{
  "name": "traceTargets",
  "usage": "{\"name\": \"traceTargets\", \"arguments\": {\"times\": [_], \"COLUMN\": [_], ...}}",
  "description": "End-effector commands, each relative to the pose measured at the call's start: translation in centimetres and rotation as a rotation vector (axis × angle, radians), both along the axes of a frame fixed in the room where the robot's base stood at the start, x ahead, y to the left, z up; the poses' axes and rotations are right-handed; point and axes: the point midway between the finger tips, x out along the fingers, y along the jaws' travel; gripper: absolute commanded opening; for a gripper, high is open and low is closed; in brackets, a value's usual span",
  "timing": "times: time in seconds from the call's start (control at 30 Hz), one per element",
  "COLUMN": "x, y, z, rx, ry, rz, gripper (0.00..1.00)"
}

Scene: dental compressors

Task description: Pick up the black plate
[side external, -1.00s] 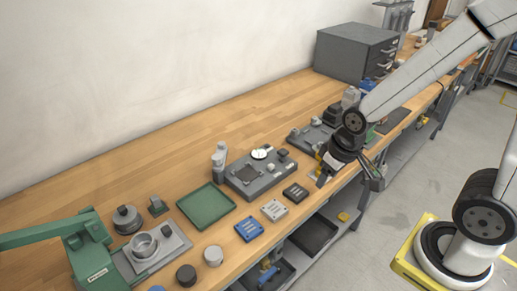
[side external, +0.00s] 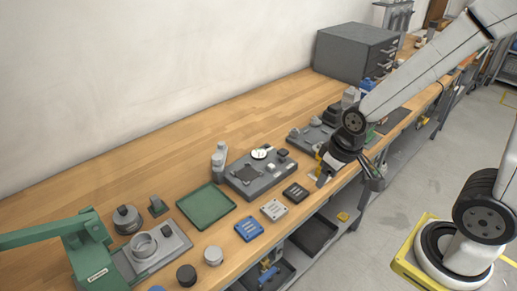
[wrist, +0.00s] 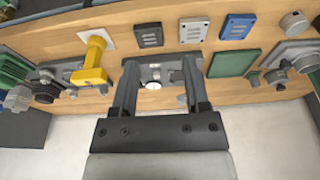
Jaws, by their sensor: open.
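The black plate (side external: 295,192) is a small dark block with light marks on top. It lies flat near the front edge of the wooden bench, at the end of a row with a white plate (side external: 274,210) and a blue plate (side external: 249,228). In the wrist view the black plate (wrist: 149,36) is at the top centre, beyond my fingertips. My gripper (wrist: 159,66) is open with nothing between its fingers. In the side view my gripper (side external: 345,172) hangs at the bench's front edge, to the right of the black plate and apart from it.
A grey fixture with a dial (side external: 260,175) stands behind the black plate. A green tray (side external: 206,206) and a green press (side external: 88,250) are to the left. A yellow-handled part (wrist: 93,62) is left of my fingers. Bare wood lies along the wall side.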

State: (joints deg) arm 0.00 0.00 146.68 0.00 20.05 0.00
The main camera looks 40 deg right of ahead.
Motion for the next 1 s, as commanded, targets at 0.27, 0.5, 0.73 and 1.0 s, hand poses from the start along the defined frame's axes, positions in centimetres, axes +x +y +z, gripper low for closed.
{"name": "traceTargets", "arguments": {"times": [0.27, 0.5, 0.73, 1.0], "x": [0.0, 0.0, 0.7, 3.2], "y": [0.0, 0.0, -0.2, -0.8], "z": [0.0, 0.0, -0.3, -1.2], "rx": [0.000, 0.001, 0.020, 0.079], "ry": [0.000, 0.000, 0.016, 0.063], "rz": [0.000, -0.003, -0.095, -0.415], "gripper": [1.00, 1.00, 1.00, 1.00]}}
